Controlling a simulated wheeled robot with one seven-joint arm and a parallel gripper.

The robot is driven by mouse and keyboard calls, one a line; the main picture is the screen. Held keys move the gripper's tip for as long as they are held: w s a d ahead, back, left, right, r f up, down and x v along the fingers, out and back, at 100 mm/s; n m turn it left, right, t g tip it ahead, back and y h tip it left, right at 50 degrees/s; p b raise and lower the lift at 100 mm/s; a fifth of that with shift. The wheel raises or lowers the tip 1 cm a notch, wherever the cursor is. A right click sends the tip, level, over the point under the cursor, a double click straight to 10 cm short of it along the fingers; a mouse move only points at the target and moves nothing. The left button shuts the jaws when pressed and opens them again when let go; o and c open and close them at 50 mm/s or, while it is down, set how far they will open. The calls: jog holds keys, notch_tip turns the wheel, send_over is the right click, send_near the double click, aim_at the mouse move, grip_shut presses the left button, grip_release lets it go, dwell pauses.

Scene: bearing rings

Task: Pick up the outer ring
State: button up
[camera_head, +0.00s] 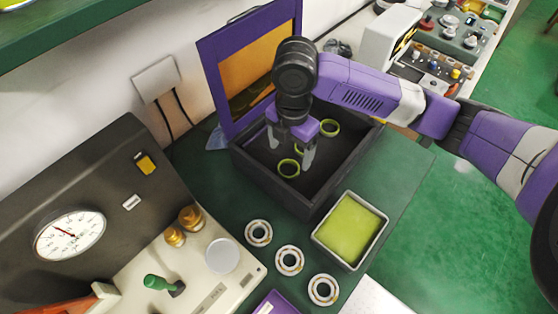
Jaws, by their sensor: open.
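Yellow-green rings lie in a dark open-topped box (309,199) on the green bench. One ring (281,174) is near the box's front left, just below my gripper. Another ring (337,131) is toward the back right. A third (297,150) is mostly hidden behind my gripper. My gripper (291,152) points down into the box, with its two grey fingers apart. I see nothing held between the fingers. One fingertip appears close to the front-left ring; I cannot tell whether they touch.
Three silver bearings (259,222) lie in a row in front of the box. A tray (318,240) with yellow-green contents stands to their right. A purple-framed orange panel (210,62) rises behind the box. A gauge console (100,150) stands at the left.

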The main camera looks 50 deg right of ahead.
aim_at(287, 169)
jog(key=shift+w+a+f+p, duration=0.1)
jog(key=shift+f+p, duration=0.3)
jog(key=shift+f, duration=1.5)
jog(key=shift+w+f+p, duration=0.1)
jog(key=shift+f+p, duration=0.3)
jog(key=shift+f, duration=1.5)
jog(key=c, duration=1.4)
jog(key=shift+c, duration=0.7)
jog(key=shift+r, duration=0.15)
